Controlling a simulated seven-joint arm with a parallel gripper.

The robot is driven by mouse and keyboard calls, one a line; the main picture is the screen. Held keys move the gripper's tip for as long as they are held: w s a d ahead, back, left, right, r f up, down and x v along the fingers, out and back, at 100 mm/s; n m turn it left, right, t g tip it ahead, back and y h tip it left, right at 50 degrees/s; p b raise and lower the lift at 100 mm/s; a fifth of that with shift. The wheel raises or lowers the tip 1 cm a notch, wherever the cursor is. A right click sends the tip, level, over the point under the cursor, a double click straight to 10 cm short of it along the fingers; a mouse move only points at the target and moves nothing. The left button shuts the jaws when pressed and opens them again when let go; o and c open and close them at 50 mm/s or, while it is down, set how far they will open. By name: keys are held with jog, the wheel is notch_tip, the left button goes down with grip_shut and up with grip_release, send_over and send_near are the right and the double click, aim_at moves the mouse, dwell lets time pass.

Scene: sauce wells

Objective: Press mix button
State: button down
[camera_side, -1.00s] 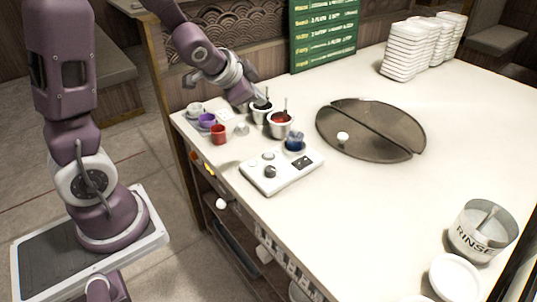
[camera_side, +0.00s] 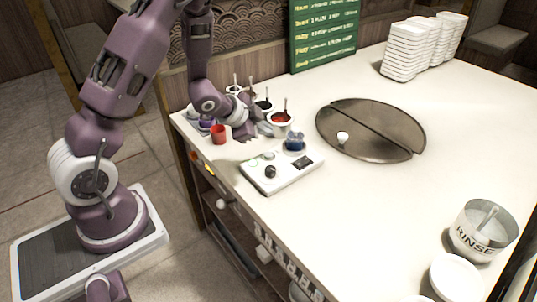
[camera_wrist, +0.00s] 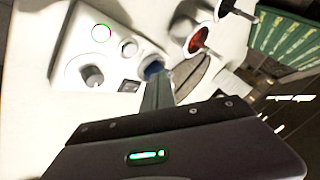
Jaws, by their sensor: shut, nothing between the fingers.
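A white control panel (camera_side: 283,181) lies near the table's left edge. It carries a dark knob (camera_side: 270,171), two pale round buttons and a small dark display (camera_side: 304,161). In the wrist view, one button (camera_wrist: 101,32) has a thin coloured ring and the other button (camera_wrist: 129,48) is plain white. I cannot tell which one is the mix button. A blue cup (camera_side: 295,143) sits at the panel's back right corner. My gripper (camera_side: 268,130) is shut and empty, behind the panel and near the blue cup. Its fingers (camera_wrist: 157,88) also show in the wrist view.
A sauce pot (camera_side: 281,121) with red sauce and a ladle stands close behind my gripper. A red cup (camera_side: 218,134) stands to its left. A round dark griddle (camera_side: 370,128) lies to the right. The table's front middle is clear.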

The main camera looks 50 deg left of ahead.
aim_at(266, 156)
jog(key=shift+f, duration=2.6)
jog(key=shift+f, duration=0.4)
jog(key=shift+f, duration=0.5)
dwell(0.3)
jog(key=shift+r, duration=0.9)
jog(key=shift+r, duration=2.55)
